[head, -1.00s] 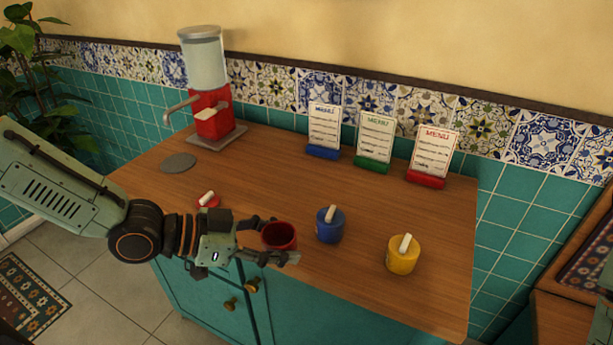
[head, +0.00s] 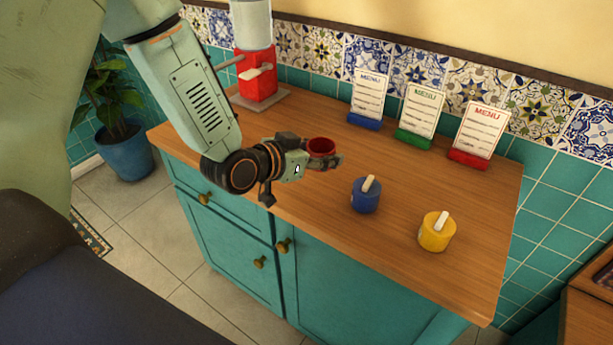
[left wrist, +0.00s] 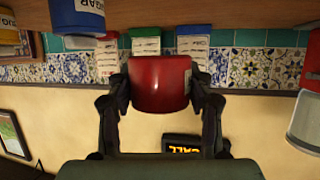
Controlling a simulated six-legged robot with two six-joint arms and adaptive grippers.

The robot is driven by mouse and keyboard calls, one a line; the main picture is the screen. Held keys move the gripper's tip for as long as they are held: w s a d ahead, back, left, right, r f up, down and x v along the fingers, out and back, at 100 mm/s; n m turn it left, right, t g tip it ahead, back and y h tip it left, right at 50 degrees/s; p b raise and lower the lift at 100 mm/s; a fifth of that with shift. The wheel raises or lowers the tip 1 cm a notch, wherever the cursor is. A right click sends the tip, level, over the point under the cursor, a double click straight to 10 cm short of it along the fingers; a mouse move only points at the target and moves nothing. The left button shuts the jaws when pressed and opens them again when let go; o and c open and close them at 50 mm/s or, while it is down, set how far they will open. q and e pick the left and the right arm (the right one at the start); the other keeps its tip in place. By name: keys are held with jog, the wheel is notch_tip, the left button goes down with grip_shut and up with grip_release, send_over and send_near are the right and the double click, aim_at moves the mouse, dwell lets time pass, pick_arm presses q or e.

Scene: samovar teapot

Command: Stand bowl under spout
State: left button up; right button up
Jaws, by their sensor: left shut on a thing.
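My left gripper (head: 322,160) is shut on a small red bowl (head: 321,147) and holds it by its sides, open top up, over the wooden counter. The bowl (left wrist: 160,83) also shows between both fingers in the left wrist view, which is upside down. The dispenser (head: 256,82) has a red body and a clear tank and stands at the back left, beyond the bowl. Its spout (head: 229,62) points left and is partly hidden by my arm. The spot below the spout is hidden behind my arm. My right gripper is not in view.
A blue jar (head: 365,196) and a yellow jar (head: 435,233), each with a pale handle, stand right of the bowl. Blue, green (head: 419,117) and red menu stands line the back. The counter (head: 330,110) is clear between the bowl and the dispenser.

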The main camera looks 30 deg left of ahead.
pick_arm(q)
jog(key=w+a+n+y, duration=0.1)
jog(key=a+r+n+y, duration=0.1)
jog(key=a, duration=0.1)
jog(key=w+a+r+y, duration=0.1)
jog(key=shift+w+a+r+n+t, duration=0.1)
jog(key=shift+w+a+n+t, duration=0.2)
jog(key=shift+n+t, duration=0.1)
jog(key=b, duration=0.2)
send_over(306, 177)
notch_tip(306, 177, down, 5)
jog(key=shift+w+f, duration=0.1)
notch_tip(306, 177, down, 3)
jog(key=shift+f, duration=0.75)
jog(key=shift+f+b, duration=0.15)
jog(key=shift+b, duration=0.15)
jog(key=o, duration=1.3)
jog(key=shift+f, duration=0.1)
jog(key=shift+o, duration=0.7)
